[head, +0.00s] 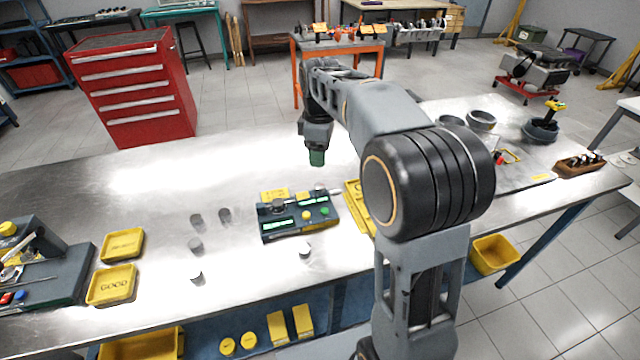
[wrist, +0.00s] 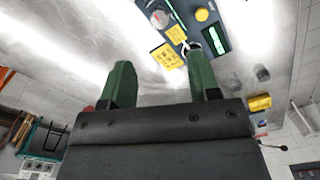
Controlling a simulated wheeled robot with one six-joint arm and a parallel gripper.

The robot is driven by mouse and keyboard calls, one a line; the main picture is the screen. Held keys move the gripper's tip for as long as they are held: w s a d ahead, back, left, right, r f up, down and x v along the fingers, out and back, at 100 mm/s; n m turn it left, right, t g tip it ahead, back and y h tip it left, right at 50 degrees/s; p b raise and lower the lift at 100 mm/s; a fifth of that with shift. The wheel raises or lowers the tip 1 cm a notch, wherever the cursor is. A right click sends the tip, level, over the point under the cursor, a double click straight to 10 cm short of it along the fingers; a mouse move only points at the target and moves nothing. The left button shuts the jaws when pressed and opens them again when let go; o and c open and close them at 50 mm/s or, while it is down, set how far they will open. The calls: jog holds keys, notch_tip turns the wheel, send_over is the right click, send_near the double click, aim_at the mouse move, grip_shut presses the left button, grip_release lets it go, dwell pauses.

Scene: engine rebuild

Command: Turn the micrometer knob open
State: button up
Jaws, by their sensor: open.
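The measuring station (head: 298,218) is a dark block with green displays, a round dark dial, and yellow and green buttons, on the steel bench. A small silvery part (head: 321,191) sticks up at its back right edge; I cannot tell if this is the micrometer knob. My gripper (head: 317,158) hangs pointing down above and behind the station, apart from it. In the wrist view, the green fingers of my gripper (wrist: 161,75) are spread with nothing between them. The station (wrist: 178,32) shows beyond the fingertips, partly cut off by the top edge.
Several small grey cylinders (head: 196,246) stand left of the station. Yellow trays, one marked GOOD (head: 111,286), lie farther left. A yellow tray (head: 356,205) lies right of the station, partly behind my arm. The bench (head: 150,190) is clear at the back left.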

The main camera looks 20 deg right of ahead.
aim_at(320, 185)
notch_tip(320, 185, down, 11)
jog(key=shift+r, duration=0.1)
dwell(0.3)
jog(key=c, duration=0.9)
